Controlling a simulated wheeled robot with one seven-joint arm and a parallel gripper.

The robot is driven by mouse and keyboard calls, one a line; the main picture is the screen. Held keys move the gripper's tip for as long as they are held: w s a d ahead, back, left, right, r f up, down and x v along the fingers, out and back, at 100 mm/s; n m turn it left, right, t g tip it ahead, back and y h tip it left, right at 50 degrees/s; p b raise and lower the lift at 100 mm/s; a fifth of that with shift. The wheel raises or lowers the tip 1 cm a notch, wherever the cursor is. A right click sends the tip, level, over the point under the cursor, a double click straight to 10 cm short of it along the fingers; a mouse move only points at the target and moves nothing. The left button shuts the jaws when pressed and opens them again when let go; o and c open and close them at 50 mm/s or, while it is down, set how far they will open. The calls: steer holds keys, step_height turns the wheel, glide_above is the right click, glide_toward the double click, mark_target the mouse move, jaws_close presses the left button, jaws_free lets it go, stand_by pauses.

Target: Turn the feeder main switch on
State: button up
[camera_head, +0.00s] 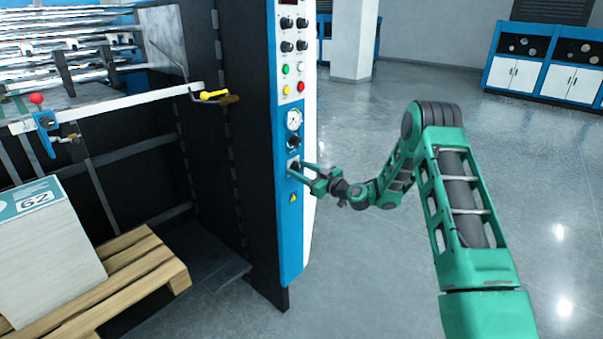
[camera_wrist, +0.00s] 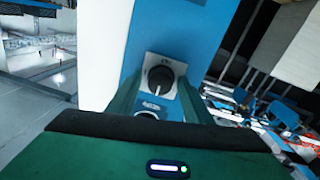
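The main switch is a black rotary knob on a light square plate (camera_wrist: 161,73), low on the blue panel strip. In the wrist view a white mark on the knob points down. In the head view the switch (camera_head: 294,165) sits below a round gauge and is partly covered by my gripper. My green gripper (camera_head: 297,171) reaches the panel from the right. In the wrist view the two fingers of my gripper (camera_wrist: 160,82) stand apart to the left and right of the knob, with gaps visible. I cannot tell how far the fingertips are from the plate.
The machine's blue and white control column (camera_head: 290,235) carries a gauge (camera_head: 294,120), knobs and coloured buttons above the switch. A paper stack (camera_head: 52,250) lies on a wooden pallet (camera_head: 140,262) at left. The floor (camera_head: 375,270) at right is clear back to blue-and-white cabinets (camera_head: 543,62).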

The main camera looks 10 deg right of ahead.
steer(key=shift+d, duration=0.1)
steer(key=c, duration=0.8)
steer(key=shift+o, duration=0.2)
steer(key=shift+m, duration=0.4)
steer(key=m, duration=0.5)
steer(key=shift+w+d+r+m, duration=0.1)
steer(key=shift+d+r+m, duration=0.1)
steer(key=shift+m, duration=0.1)
steer(key=m, duration=0.6)
steer(key=shift+w+d+g, duration=0.1)
steer(key=shift+d+g, duration=0.05)
steer(key=shift+g, duration=0.25)
steer(key=m, duration=0.4)
steer(key=shift+f, duration=0.15)
steer(key=shift+m, duration=0.3)
steer(key=shift+f, duration=0.1)
